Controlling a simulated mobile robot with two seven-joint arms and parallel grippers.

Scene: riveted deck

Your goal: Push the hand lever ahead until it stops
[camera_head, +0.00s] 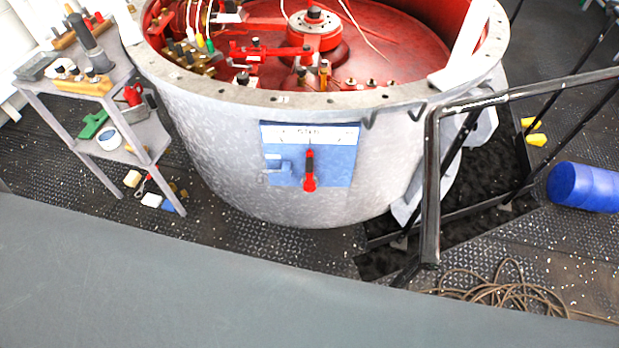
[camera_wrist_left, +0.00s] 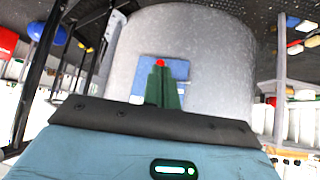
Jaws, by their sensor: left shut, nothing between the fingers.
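The hand lever (camera_head: 309,170) is red with a dark middle and stands roughly upright on a blue panel (camera_head: 340,165) with a white scale strip (camera_head: 310,134) along its top. The panel is on the side of a large grey round tank (camera_head: 220,150). In the left wrist view my left gripper (camera_wrist_left: 161,76) has its green fingers together, with nothing held. A red end of the lever (camera_wrist_left: 160,63) shows just past the fingertips; the rest is hidden behind them. I cannot tell whether they touch. My left gripper is not in the head view, and my right gripper is in neither view.
A grey shelf (camera_head: 85,92) with tools stands left of the tank. A dark metal railing (camera_head: 431,190) rises at its right, beside a dark floor opening (camera_head: 470,215). A coiled rope (camera_head: 505,290) and blue drum (camera_head: 585,187) lie on the deck at right.

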